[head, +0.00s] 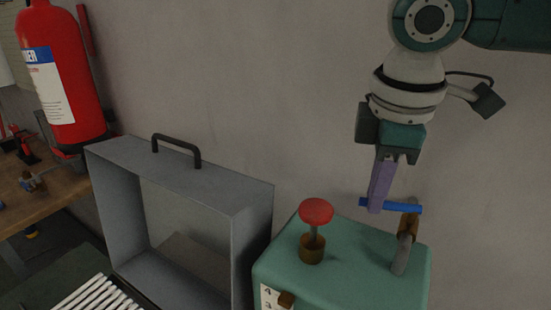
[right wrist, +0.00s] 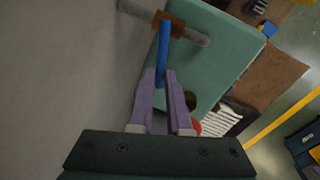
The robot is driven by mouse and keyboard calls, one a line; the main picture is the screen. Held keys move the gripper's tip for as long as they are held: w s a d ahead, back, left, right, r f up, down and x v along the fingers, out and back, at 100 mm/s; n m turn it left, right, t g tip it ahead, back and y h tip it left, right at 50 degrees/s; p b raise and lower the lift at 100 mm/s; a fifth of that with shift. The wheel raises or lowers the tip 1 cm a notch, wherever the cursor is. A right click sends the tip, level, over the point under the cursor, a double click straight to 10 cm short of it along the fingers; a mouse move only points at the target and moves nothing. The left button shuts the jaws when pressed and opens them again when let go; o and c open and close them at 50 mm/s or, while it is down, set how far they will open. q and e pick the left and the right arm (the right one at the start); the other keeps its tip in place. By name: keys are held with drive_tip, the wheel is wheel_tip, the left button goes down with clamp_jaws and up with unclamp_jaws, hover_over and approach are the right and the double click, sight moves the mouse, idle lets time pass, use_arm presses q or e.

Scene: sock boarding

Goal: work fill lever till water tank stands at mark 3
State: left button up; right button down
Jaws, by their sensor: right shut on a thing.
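The green water tank (head: 345,252) stands at the lower right of the head view. The blue fill lever (head: 405,208) sits on a brown valve (head: 408,224) on a grey pipe above the tank top. My right gripper (head: 376,207) comes down from above and its purple fingers are shut on the lever's free end. The right wrist view shows the blue lever (right wrist: 164,45) between the fingertips (right wrist: 160,76). A white scale (head: 267,295) on the tank front shows 4 and 3, with a brown pointer (head: 286,299) beside it near the 3. The lower scale is cut off. My left gripper is out of view.
A red knob (head: 316,212) on a brown base stands on the tank top, left of the lever. A grey open box with a handle (head: 178,147) stands left of the tank. A red extinguisher (head: 62,85) is at far left. White sticks (head: 98,295) lie at the lower left.

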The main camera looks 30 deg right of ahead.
drive_tip(key=shift+r, duration=0.1)
idle(0.7)
drive_tip(key=m+p, duration=0.2)
drive_tip(key=p, duration=0.1)
drive_tip(key=w+p, duration=0.1)
drive_tip(key=p, duration=0.1)
drive_tip(key=shift+d+r+m, duration=0.25)
drive_tip(key=shift+d+m, duration=0.15)
drive_tip(key=shift+d+f, duration=0.1)
drive_tip(key=shift+f, duration=0.05)
drive_tip(key=shift+w+d+f+m, duration=0.1)
drive_tip(key=shift+f+m, duration=0.05)
drive_tip(key=shift+m, duration=0.25)
drive_tip(key=c, duration=0.9)
unclamp_jaws()
drive_tip(key=shift+o, duration=0.2)
